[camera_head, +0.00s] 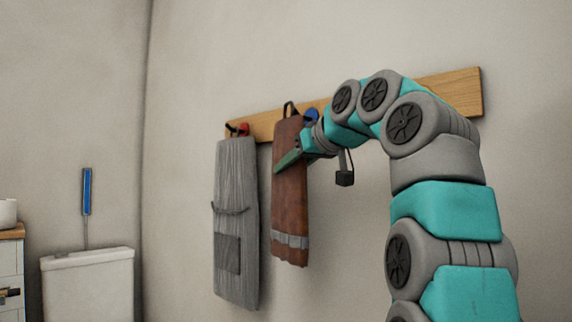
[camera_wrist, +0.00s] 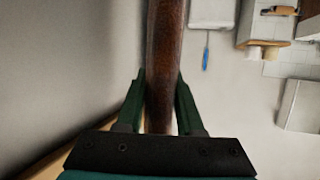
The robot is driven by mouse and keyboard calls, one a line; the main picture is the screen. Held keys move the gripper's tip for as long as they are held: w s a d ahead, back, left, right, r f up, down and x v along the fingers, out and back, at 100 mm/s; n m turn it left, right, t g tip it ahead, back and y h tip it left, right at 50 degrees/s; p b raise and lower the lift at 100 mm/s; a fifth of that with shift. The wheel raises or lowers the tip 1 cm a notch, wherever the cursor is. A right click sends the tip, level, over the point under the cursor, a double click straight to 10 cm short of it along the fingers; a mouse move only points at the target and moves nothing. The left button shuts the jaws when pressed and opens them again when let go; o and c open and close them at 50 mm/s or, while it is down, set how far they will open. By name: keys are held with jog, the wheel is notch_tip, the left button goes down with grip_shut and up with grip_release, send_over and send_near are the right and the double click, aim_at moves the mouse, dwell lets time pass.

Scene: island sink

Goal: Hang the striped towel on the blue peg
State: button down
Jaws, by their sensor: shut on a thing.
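The striped towel (camera_head: 290,190) is reddish brown with a grey band near its bottom and a dark loop (camera_head: 289,108) at its top. It hangs upright in front of the wall. My gripper (camera_head: 288,160) is shut on its upper part; in the wrist view the two green fingers (camera_wrist: 161,90) press the towel (camera_wrist: 164,45) from both sides. The blue peg (camera_head: 311,115) shows just right of the towel's top, partly hidden by my arm. The loop appears left of the peg, not around it; the depth between them is hard to tell.
A wooden rail (camera_head: 455,92) runs along the wall behind my arm. A grey apron (camera_head: 236,190) hangs from a red peg (camera_head: 243,129) left of the towel. A white toilet tank (camera_head: 88,285) and a blue-handled brush (camera_head: 86,192) stand further left.

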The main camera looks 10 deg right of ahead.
jog(key=shift+w+d+f, duration=0.3)
jog(key=shift+w+d, duration=0.35)
jog(key=shift+d, duration=0.25)
jog(key=shift+w+d+f, duration=0.3)
jog(key=shift+w+d, duration=0.3)
jog(key=shift+d, duration=0.3)
